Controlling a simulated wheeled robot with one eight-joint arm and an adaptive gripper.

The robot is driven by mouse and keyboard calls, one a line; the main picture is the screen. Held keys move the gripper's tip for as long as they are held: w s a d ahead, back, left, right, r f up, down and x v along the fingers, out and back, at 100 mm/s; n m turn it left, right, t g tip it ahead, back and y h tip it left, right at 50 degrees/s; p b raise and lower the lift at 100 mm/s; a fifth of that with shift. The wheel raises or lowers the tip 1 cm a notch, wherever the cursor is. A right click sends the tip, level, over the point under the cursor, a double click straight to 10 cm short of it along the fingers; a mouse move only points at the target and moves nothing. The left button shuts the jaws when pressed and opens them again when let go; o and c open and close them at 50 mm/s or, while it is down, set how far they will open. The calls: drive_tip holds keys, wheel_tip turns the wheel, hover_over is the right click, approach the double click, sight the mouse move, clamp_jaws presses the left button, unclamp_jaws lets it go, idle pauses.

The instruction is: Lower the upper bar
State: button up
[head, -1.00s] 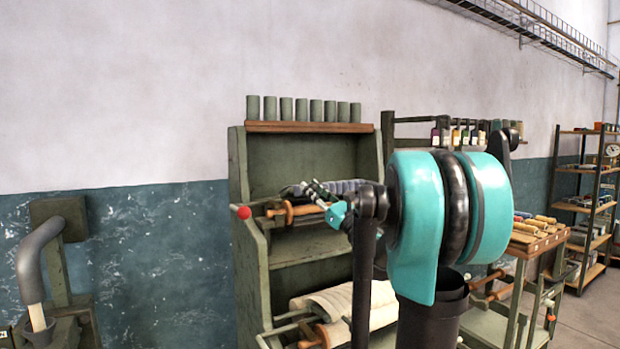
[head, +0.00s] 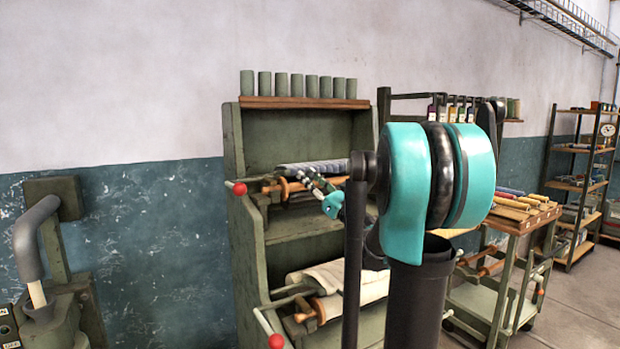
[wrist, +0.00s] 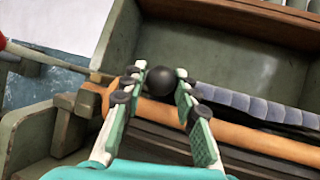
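In the head view a green cabinet carries an upper bar (head: 268,187) of orange-brown wood with a grey-blue roll (head: 310,167) behind it. In the wrist view the upper bar (wrist: 245,132) runs across behind my fingers, the roll (wrist: 260,105) beyond it. A thin rod with a red knob (head: 239,188) sticks out left at this level. My gripper (head: 312,183) is in front of the upper bar. In the wrist view my gripper (wrist: 161,73) has its fingers apart, one on each side of a black ball (wrist: 160,81). I cannot tell whether they touch it.
A lower roll of cream cloth (head: 340,282) lies below, with another red knob (head: 276,341) in front. Green cylinders (head: 297,86) stand on the cabinet top. A grey pipe (head: 27,240) stands left. A cart (head: 500,292) is at the right, with open floor beyond.

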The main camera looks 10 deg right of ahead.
drive_tip(key=o, duration=0.4)
drive_tip(key=v, duration=1.2)
